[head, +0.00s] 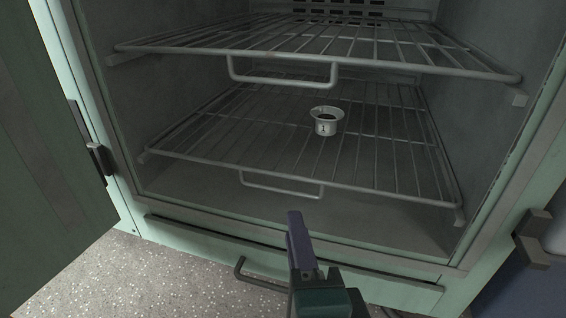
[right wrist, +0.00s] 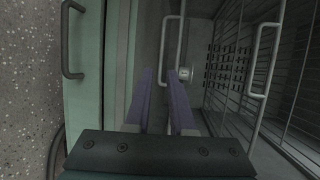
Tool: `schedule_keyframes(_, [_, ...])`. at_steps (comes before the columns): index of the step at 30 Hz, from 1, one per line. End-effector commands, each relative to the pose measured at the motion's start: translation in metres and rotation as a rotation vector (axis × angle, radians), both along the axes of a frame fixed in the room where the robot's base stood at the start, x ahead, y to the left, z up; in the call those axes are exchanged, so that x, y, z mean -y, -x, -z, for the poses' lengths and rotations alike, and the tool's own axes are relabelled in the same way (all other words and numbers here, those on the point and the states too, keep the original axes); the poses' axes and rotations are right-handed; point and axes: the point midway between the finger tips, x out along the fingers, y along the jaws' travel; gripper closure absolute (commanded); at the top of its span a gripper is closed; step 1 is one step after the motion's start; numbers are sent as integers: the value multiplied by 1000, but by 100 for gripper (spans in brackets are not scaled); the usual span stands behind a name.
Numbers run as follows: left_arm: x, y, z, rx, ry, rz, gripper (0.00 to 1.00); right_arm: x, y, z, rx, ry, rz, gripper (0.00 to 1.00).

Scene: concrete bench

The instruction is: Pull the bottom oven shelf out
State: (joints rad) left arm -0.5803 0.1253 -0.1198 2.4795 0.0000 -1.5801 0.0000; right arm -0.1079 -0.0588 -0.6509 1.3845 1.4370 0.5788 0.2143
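The bottom oven shelf (head: 205,143) is a wire rack inside the open oven, with a bent wire handle (head: 282,190) at its front. The handle also shows in the right wrist view (right wrist: 163,42). A small white cup marked 1 (head: 326,126) stands on this shelf. My right gripper (head: 294,214) is just below and in front of the handle in the head view. In the right wrist view its two fingers (right wrist: 160,72) are apart, with the handle's outer bar seen between their tips. I cannot tell whether they touch it. My left gripper is not in view.
The upper shelf (head: 380,48) with its own handle (head: 282,80) is above. The open door (head: 45,170) stands at the left. A drawer front with a dark handle (head: 255,280) is below the oven. Speckled floor (head: 185,280) lies in front.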

Motion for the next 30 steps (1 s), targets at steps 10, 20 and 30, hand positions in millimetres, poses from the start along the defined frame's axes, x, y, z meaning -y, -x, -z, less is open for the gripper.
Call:
schedule_keyframes(10, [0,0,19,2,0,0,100,-5,-63,12,4,1,-2,78])
schedule_keyframes(20, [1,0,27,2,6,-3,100,-7,-87,15,2,1,-2,78])
schedule_keyframes(30, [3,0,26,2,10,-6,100,-7,-87,14,2,1,-2,92])
